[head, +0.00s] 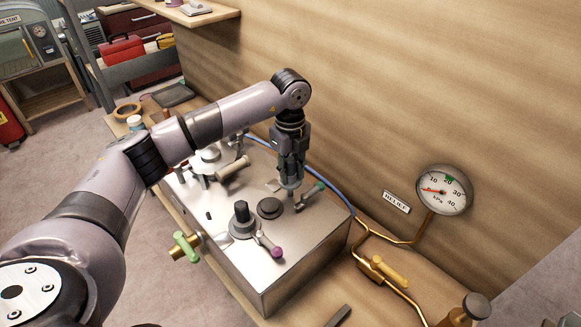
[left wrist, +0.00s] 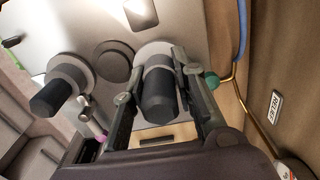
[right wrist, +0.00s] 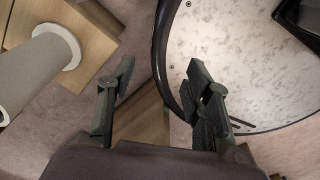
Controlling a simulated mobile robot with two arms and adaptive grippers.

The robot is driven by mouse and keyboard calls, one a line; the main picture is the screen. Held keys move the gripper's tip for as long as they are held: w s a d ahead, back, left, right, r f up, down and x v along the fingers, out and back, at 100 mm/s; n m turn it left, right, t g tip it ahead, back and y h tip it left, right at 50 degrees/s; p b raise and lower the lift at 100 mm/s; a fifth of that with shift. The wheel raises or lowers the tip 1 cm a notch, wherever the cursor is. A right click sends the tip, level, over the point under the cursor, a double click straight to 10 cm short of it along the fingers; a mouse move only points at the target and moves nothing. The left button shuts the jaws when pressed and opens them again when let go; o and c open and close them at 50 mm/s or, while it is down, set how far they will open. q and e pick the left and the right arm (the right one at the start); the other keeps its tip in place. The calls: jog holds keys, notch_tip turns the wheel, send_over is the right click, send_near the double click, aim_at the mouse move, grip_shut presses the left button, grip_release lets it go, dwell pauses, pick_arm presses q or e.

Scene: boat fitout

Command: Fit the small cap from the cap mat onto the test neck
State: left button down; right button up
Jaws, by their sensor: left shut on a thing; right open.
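My left gripper (head: 291,183) is shut, pointing down over the top of the metal box (head: 285,268). In the left wrist view its fingers are on either side of a dark cylindrical grip with a grey collar (left wrist: 159,95), which looks like the small cap. The fingers and the cap hide what is beneath, so I cannot tell whether the cap touches a neck. A dark flat disc (head: 270,207) lies beside it on the box top. Left of that stands a dark knob on a grey flange (head: 241,217). My right gripper (right wrist: 165,85) is open and empty, away from the box.
A green-tipped lever (head: 309,197) stands close to the left gripper. A purple-tipped lever (head: 269,244) is at the box's front. A pressure gauge (head: 443,190) and yellow-handled valve (head: 388,270) are to the right. A dark mat (head: 173,95) lies on the bench behind.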

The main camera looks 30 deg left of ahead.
aim_at(290, 183)
pick_arm(q)
jog(key=shift+f+b, duration=0.4)
jog(key=shift+f, duration=0.5)
jog(key=shift+r, duration=0.1)
pick_arm(e)
jog(key=shift+w+f, duration=0.3)
jog(key=shift+w, duration=0.2)
jog(key=shift+w+f, duration=0.3)
jog(key=shift+w, duration=0.2)
pick_arm(q)
jog(key=shift+f, duration=0.25)
pick_arm(e)
jog(key=shift+w+a, duration=0.2)
jog(key=shift+w, duration=0.05)
pick_arm(q)
jog(key=shift+f, duration=0.15)
pick_arm(e)
jog(key=shift+f, duration=0.1)
pick_arm(q)
jog(key=shift+f+b, duration=0.3)
jog(key=shift+f, duration=0.2)
pick_arm(e)
jog(key=shift+f, duration=0.25)
jog(key=shift+d, duration=0.1)
pick_arm(q)
jog(key=shift+f+b, duration=0.35)
jog(key=shift+f, duration=0.2)
pick_arm(e)
jog(key=shift+f, duration=0.35)
